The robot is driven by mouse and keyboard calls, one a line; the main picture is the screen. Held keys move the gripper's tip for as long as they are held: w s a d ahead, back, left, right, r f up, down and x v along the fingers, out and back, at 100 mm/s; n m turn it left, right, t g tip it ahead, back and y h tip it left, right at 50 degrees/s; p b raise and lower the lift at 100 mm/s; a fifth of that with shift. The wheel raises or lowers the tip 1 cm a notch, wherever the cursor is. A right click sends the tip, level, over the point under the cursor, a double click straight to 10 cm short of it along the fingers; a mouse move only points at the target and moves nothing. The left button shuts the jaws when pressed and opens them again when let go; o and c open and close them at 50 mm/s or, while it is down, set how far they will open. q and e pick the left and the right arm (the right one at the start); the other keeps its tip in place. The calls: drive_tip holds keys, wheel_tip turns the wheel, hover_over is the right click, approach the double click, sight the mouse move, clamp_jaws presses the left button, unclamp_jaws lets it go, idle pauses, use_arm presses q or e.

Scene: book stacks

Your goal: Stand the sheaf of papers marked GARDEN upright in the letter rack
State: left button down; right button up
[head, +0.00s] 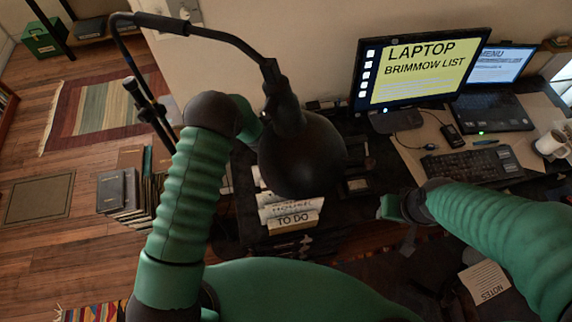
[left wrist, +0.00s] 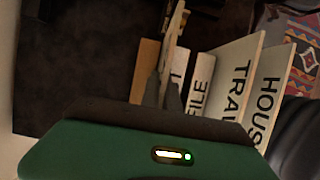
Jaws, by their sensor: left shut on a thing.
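My left gripper (left wrist: 162,82) is shut on a thin pale sheaf (left wrist: 176,42), seen nearly edge-on in the left wrist view. No GARDEN marking is readable on it. It is beside a row of upright labelled papers, among them FILE (left wrist: 198,88), one starting TRAI (left wrist: 238,75) and one starting HOUS (left wrist: 270,90). In the head view the row shows partly, with TO DO (head: 296,220) at the front; the lamp hides my left gripper and the rest. The rack's own frame is hard to make out. My right gripper (head: 390,208) is over the desk; its jaws are unclear.
A black lamp (head: 300,155) hangs over the papers. A monitor (head: 420,70), keyboard (head: 459,166), laptop (head: 495,105) and mug (head: 551,143) occupy the desk's right side. A NOTES paper (head: 487,283) lies at lower right. Stacked books (head: 125,190) stand on the floor at left.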

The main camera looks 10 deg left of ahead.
use_arm(q)
drive_tip(key=shift+a, duration=0.1)
idle(0.3)
drive_tip(key=c, duration=1.5)
unclamp_jaws()
drive_tip(key=b+v, duration=0.1)
drive_tip(key=v, duration=1.5)
drive_tip(key=shift+a+r+b, duration=0.25)
drive_tip(key=shift+r+b, duration=0.05)
